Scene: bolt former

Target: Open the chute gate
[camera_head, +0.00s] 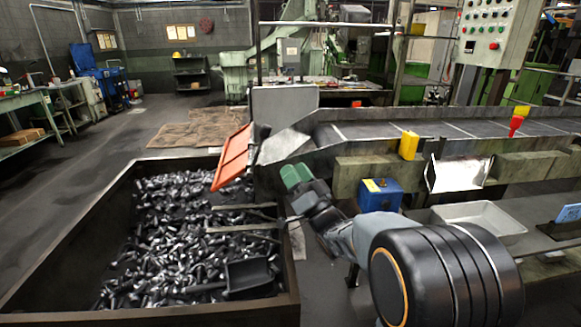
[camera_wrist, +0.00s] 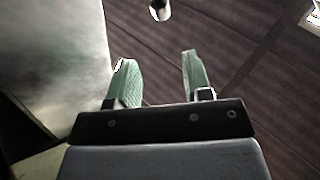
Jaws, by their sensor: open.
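An orange panel (camera_head: 233,158), which looks like the chute gate, stands tilted at the left end of the conveyor's metal chute (camera_head: 283,146), above the edge of the bolt bin. My gripper (camera_head: 296,176) is right of and a little below the orange panel, apart from it in the picture. In the wrist view my gripper (camera_wrist: 158,72) shows two green fingers spread apart with nothing between them. A small pale rounded end (camera_wrist: 160,10) shows beyond the fingertips at the top edge; I cannot tell what it belongs to. The orange panel cannot be made out in the wrist view.
A large bin (camera_head: 68,237) full of bolts, with a dark scoop (camera_head: 250,274), lies at left. The conveyor (camera_head: 400,132) runs right. A yellow block (camera_head: 408,145), a blue box (camera_head: 380,195) and a pale tray (camera_head: 480,217) are nearby. A grey plate (camera_wrist: 55,60) is close left in the wrist view.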

